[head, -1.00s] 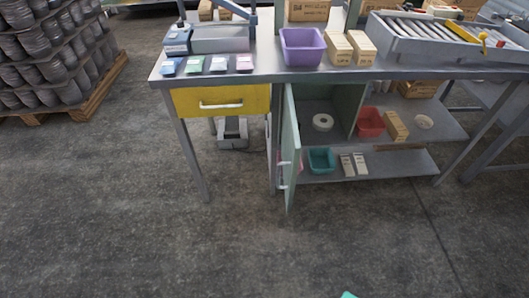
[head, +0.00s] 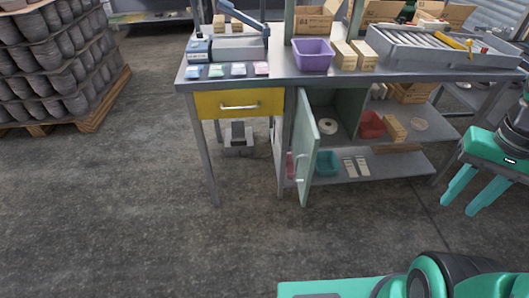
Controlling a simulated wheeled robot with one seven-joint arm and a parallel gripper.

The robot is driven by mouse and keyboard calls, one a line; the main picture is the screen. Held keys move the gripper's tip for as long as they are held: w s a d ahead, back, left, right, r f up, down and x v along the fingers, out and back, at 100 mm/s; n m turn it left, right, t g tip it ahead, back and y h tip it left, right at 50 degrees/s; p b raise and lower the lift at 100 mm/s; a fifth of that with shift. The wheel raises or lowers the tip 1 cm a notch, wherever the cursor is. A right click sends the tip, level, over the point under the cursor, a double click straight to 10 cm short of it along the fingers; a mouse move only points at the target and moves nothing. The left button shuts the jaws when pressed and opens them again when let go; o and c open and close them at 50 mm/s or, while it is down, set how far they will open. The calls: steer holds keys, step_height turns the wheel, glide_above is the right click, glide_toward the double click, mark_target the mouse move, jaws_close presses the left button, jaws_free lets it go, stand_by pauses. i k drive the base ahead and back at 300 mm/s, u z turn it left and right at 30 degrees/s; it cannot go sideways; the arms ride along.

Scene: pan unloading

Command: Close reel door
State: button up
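The reel door (head: 307,147) is a pale green cabinet door under the workbench, hinged at its left side. It stands open, swung out toward me, with a light handle (head: 302,181) low on its face. My gripper (head: 474,191) is at the right edge, with two teal fingers spread apart and pointing down-left. It is open and empty, in front of the bench's right side and well apart from the door.
The bench (head: 400,72) carries a purple bin (head: 313,55), boxes and a roller tray. A yellow drawer (head: 238,104) is shut left of the door. A red bin (head: 371,125) and a teal bin (head: 326,163) sit on shelves. The floor in front is clear.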

mark_target(306, 138)
steer(key=u, duration=0.2)
steer(key=i, duration=1)
steer(key=z, duration=0.35)
steer(key=k, duration=0.7)
steer(key=u, duration=0.25)
